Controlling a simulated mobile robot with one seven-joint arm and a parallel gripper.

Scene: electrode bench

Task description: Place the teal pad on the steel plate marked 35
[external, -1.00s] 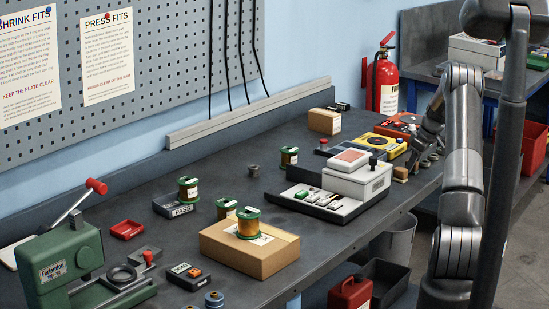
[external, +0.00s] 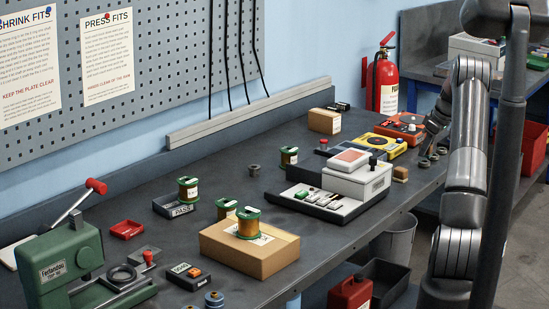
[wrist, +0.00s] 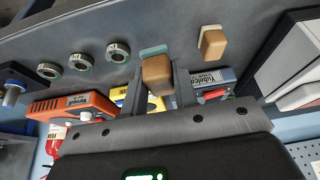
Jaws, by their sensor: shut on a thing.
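My gripper (wrist: 158,88) is shut on a tan block (wrist: 157,75) in the wrist view. A teal pad (wrist: 153,50) shows at the far end of this block and seems attached to it. In the external view my gripper (external: 431,138) is at the right edge of the bench, and the held block cannot be made out there. No plate marked 35 can be read in either view.
Another tan block (wrist: 213,43) stands on the bench (wrist: 178,25), also seen in the external view (external: 401,174). Several metal rings (wrist: 80,62) lie in a row. A blue device (wrist: 207,79) is beside the yellow one.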

